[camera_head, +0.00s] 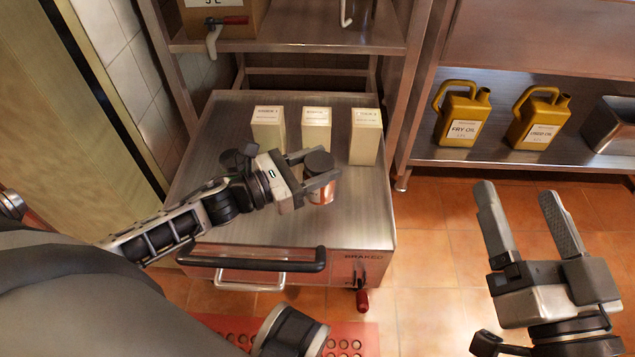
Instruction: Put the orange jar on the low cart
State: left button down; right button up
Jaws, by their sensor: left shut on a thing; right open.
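The orange jar (321,190) has a dark lid and a pale label. My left gripper (316,176) is shut on it, with the jar upright between the fingers. The jar shows over the front right half of the low cart's metal top (225,135). I cannot tell whether its base touches the cart. My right gripper (526,222) is open and empty over the tiled floor, to the right of the cart.
Three cream cartons (317,130) stand in a row at the cart's back half. A black handle (250,262) and a red-tipped lever (362,298) are at its front. Yellow oil jugs (462,115) stand on a shelf at right. The cart top's front is mostly clear.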

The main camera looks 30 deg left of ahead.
pick_arm(q)
jog(key=shift+w+a+f+b, duration=0.25)
jog(key=shift+w+f, duration=0.15)
jog(key=shift+f, duration=0.1)
jog(key=shift+w+a+f+b, duration=0.15)
jog(key=shift+w+f+b, duration=0.05)
jog(key=shift+w+f, duration=0.25)
notch_tip(320, 180, down, 3)
jog(key=shift+f+b, duration=0.1)
jog(key=shift+b, duration=0.95)
jog(key=shift+c, duration=2.4)
grip_release()
jog(key=shift+f, duration=0.1)
pick_arm(e)
notch_tip(320, 180, up, 6)
jog(key=n+t+y, duration=0.2)
jog(key=n+y, duration=0.3)
jog(key=n, duration=0.1)
jog(key=shift+s+r+n, duration=0.25)
jog(key=shift+s+n, duration=0.05)
jog(key=shift+n, duration=0.1)
jog(key=shift+d, duration=0.1)
